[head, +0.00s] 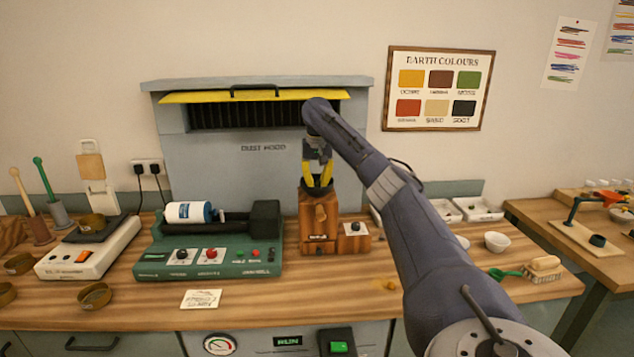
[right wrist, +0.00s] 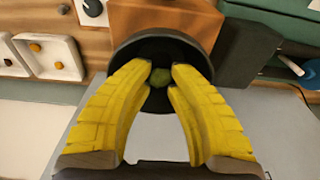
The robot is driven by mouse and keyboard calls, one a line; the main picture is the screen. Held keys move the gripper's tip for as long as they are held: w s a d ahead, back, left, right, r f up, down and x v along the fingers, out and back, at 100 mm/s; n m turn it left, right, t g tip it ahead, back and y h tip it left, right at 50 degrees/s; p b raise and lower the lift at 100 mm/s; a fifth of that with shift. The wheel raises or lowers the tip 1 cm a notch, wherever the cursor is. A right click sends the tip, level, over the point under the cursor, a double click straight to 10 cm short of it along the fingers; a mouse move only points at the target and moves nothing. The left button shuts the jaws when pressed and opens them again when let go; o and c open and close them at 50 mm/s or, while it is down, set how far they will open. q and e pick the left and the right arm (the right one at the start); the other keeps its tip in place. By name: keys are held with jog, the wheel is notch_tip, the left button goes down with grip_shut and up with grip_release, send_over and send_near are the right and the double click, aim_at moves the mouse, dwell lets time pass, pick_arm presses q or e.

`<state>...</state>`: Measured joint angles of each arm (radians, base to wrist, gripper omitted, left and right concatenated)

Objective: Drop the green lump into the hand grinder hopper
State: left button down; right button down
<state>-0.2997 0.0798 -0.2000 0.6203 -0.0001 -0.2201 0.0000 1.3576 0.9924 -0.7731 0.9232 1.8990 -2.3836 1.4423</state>
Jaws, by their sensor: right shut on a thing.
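The hand grinder (head: 312,232) is a wooden box with a drawer, standing mid-bench in the head view. Its round black hopper (right wrist: 160,40) shows in the right wrist view. My right gripper (head: 318,184) points down at the top of the grinder. In the right wrist view its yellow fingers are shut on the small green lump (right wrist: 160,77), which lies between the tips, over the hopper's dark mouth. In the head view the lump is hidden by the fingers. I cannot tell its exact height above the hopper. My left gripper is not in view.
A green roller mill (head: 208,262) with a white jar stands left of the grinder. The grey dust hood (head: 260,165) rises behind. White trays (head: 480,208) holding lumps and a white bowl (head: 497,241) lie to the right. The front bench strip is mostly clear.

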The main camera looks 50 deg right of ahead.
jog(key=shift+f, duration=0.55)
jog(key=c, duration=1.3)
grip_release()
notch_tip(320, 180, up, 13)
jog(key=s+a, duration=0.1)
jog(key=shift+r, duration=0.1)
